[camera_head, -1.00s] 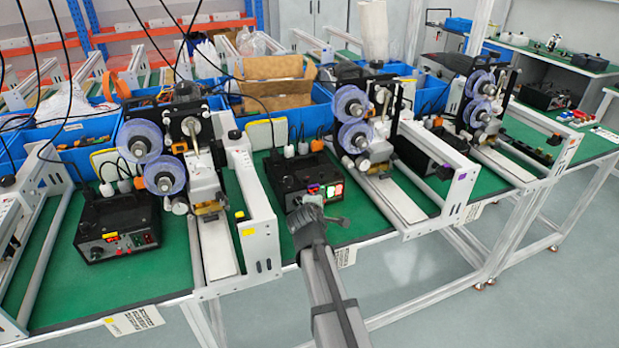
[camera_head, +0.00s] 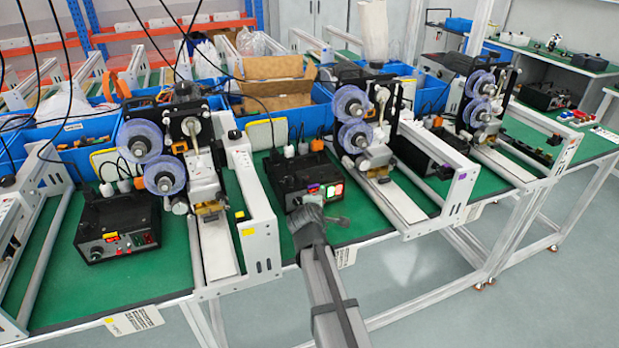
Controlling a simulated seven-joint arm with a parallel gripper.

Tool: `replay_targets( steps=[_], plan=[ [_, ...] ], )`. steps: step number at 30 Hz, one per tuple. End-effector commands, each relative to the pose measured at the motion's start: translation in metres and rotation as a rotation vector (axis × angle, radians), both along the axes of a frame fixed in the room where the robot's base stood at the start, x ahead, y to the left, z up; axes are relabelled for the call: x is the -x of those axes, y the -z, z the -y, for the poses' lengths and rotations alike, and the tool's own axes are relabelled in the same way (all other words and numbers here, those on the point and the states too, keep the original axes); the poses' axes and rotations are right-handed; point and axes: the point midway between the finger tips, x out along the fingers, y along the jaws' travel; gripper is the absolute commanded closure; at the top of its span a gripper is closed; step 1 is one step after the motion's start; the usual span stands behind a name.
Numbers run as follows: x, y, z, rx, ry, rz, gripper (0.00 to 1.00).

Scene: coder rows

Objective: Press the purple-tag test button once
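The middle black control box (camera_head: 285,184) stands on the green bench top. A small purple tag (camera_head: 313,188) is on its front panel, beside small red and green lit parts (camera_head: 335,190). The separate buttons are too small to tell apart. Another purple tag (camera_head: 447,203) is on the end of the white beam to the right. My gripper (camera_head: 338,221) is just in front of the middle box's panel and hides part of its lower front. Its fingers are small and blurred, so I cannot tell whether they are open, or whether they touch the panel.
A similar black box with a yellow tag (camera_head: 110,235) stands to the left. Coder machines with purple reels (camera_head: 140,138) flank the middle box. White beams (camera_head: 258,225) rise on the left. Blue bins (camera_head: 60,150) stand behind. Open floor lies at the front right.

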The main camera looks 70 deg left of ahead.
Motion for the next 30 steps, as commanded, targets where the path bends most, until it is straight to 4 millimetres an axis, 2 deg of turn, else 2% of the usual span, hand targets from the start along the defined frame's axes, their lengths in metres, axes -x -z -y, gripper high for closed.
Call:
replay_targets(
  steps=[15,30],
  plan=[
    [0.000,0.000,-0.001,0.000,0.000,0.000,1.00],
    [0.000,0.000,-0.010,-0.001,-0.001,0.000,1.00]
  ],
)
